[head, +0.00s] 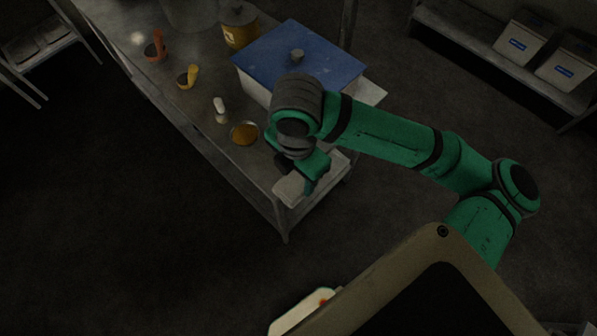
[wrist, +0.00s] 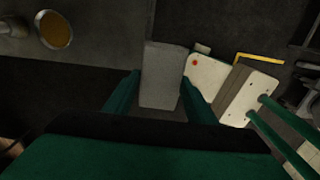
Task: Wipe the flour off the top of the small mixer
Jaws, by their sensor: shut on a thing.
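My gripper (wrist: 161,80) is shut on a pale grey, block-like thing, perhaps a folded cloth or pad (wrist: 162,62). In the head view my gripper (head: 308,186) is at the near right end of the metal table, with the grey thing (head: 289,190) by the table corner. A cream surface with a red dot (head: 303,311) shows at the bottom of the head view, partly hidden by my body. It also shows in the wrist view (wrist: 205,75), right of the grey thing. I cannot tell whether it is the small mixer. No flour can be made out.
The metal table (head: 205,125) holds a blue-lidded box (head: 315,62), a yellow tin (head: 238,27), a bowl of orange-brown contents (head: 244,133) and small scoops (head: 187,77). White bins (head: 520,42) stand on a shelf at the upper right. Dark floor lies around the table.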

